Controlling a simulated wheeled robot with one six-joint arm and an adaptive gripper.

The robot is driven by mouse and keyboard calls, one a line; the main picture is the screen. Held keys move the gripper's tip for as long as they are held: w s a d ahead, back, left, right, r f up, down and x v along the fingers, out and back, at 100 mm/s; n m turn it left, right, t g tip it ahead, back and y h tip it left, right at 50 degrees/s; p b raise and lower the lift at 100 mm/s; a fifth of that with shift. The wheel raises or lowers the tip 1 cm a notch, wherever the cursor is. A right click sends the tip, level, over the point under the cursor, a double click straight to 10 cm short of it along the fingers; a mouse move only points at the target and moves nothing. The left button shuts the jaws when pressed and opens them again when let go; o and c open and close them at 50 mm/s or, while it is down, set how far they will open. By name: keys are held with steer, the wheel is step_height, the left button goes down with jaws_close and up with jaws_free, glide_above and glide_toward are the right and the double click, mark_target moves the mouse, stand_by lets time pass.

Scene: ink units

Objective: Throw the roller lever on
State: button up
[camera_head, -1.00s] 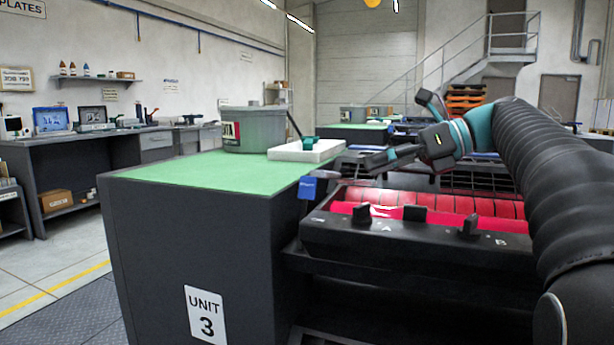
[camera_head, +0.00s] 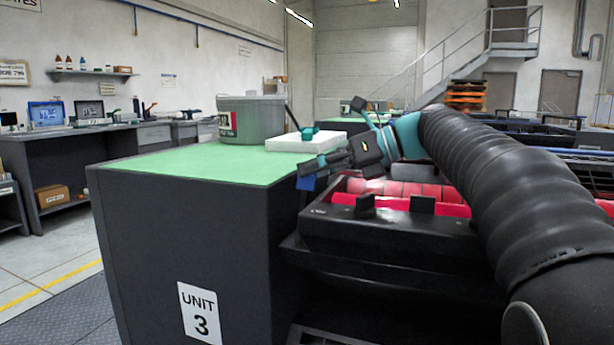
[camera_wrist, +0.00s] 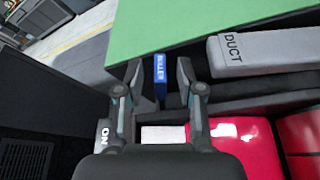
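The roller lever is a blue tab (camera_wrist: 160,78) with white lettering. In the wrist view it stands between the two fingers of my gripper (camera_wrist: 160,82), with a gap on each side. The gripper is open. In the head view only a bit of the blue lever (camera_head: 306,184) shows below my gripper (camera_head: 308,172), at the left end of the ink unit by the green-topped cabinet. The fingers hide the rest. An "ON" mark shows at the lower left of the wrist view.
The green-topped cabinet (camera_head: 190,166) marked UNIT 3 stands left of the lever. It carries a grey bucket (camera_head: 255,120) and a white tray (camera_head: 300,144). A grey bar (camera_wrist: 265,48) marked DUCT and a red roller (camera_wrist: 235,135) lie right of the gripper in the wrist view.

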steer(key=shift+x, duration=0.9)
jaws_close()
